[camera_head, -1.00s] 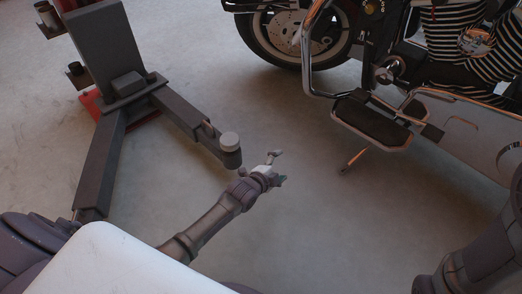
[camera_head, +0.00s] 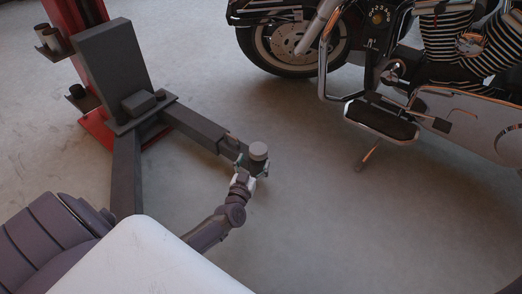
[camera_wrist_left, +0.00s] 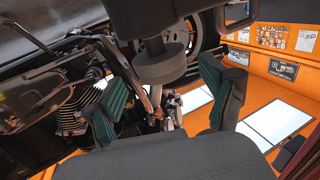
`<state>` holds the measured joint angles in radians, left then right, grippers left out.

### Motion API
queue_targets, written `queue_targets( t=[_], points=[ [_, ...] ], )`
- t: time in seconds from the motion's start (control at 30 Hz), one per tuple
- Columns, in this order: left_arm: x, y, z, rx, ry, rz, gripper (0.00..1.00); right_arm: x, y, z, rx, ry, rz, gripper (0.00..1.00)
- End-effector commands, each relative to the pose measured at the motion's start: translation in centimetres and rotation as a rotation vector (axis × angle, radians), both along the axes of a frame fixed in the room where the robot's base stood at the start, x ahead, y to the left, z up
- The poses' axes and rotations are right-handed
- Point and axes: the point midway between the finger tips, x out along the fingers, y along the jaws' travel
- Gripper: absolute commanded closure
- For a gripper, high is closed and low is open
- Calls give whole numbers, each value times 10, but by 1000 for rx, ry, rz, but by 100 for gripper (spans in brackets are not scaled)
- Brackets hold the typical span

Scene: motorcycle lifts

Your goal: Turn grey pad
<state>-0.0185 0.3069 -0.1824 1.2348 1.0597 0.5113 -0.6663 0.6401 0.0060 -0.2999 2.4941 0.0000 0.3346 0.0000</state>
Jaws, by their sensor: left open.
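The grey pad (camera_head: 258,150) is a round disc on a dark holder at the tip of the lift's lower arm (camera_head: 195,128). My left gripper (camera_head: 254,166) is open, with its fingers on either side of the pad's holder. In the left wrist view the pad (camera_wrist_left: 160,67) is ahead of the palm, between the two green-lined fingers (camera_wrist_left: 160,105), with a gap to each. I cannot tell whether a finger touches the holder. My right gripper is not in view.
The dark lift post (camera_head: 110,68) with a red column behind it stands at the upper left. A motorcycle (camera_head: 430,95) stands at the upper right, its footboard (camera_head: 380,120) overhanging the floor. The concrete floor (camera_head: 340,220) is clear at the lower right.

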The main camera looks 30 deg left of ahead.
Motion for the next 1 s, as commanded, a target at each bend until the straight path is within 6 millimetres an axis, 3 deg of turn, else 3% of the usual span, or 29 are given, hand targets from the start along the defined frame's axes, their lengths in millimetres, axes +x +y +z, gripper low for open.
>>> queue_targets(
  t=[0.1, 0.33, 0.5, 0.8, 1.0],
  points=[
    [27, 7, -5, 2, -5, -1, 17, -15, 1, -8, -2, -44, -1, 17],
    [62, 17, -3, 3, -1, -1, 17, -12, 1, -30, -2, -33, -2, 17],
    [74, 20, -1, 3, 0, -1, 17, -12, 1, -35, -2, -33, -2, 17],
    [76, 20, 0, 3, 2, -1, 17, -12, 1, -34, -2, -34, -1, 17],
    [76, 20, 0, 3, 2, -1, 48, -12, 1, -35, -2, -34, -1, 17]
  ],
)
